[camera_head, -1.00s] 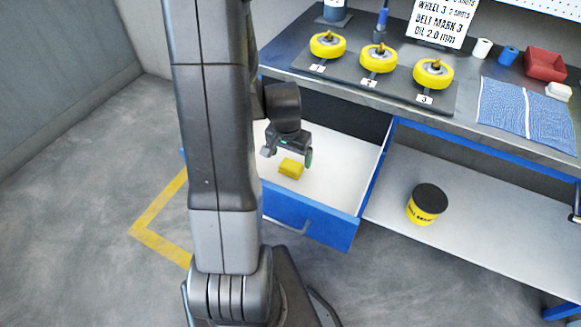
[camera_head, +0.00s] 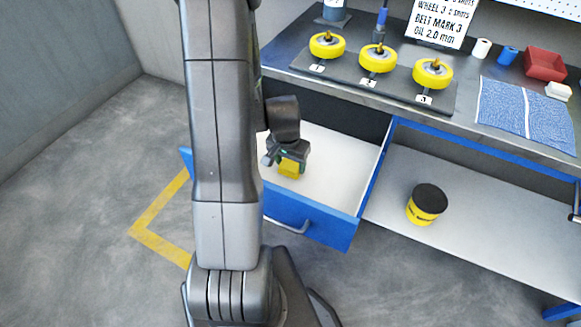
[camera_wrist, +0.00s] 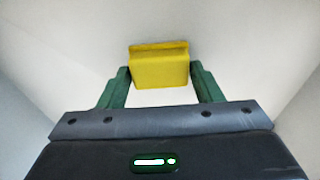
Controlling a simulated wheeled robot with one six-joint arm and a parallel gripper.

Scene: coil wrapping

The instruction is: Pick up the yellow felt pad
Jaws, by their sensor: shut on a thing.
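The yellow felt pad (camera_head: 289,169) is a small block inside the open drawer, on or just above its white floor; I cannot tell which. My gripper (camera_head: 288,163) reaches down into the drawer and is shut on the pad. In the wrist view the pad (camera_wrist: 160,68) sits between the two green fingers of my gripper (camera_wrist: 161,80), near their tips. The pad's lower faces are partly hidden in the head view.
The blue-fronted drawer (camera_head: 322,229) is pulled out under the workbench (camera_head: 468,122). Yellow wheels (camera_head: 378,58) stand on a dark plate on the bench, above and right of my gripper. A yellow tub with a black lid (camera_head: 427,205) stands on the lower shelf.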

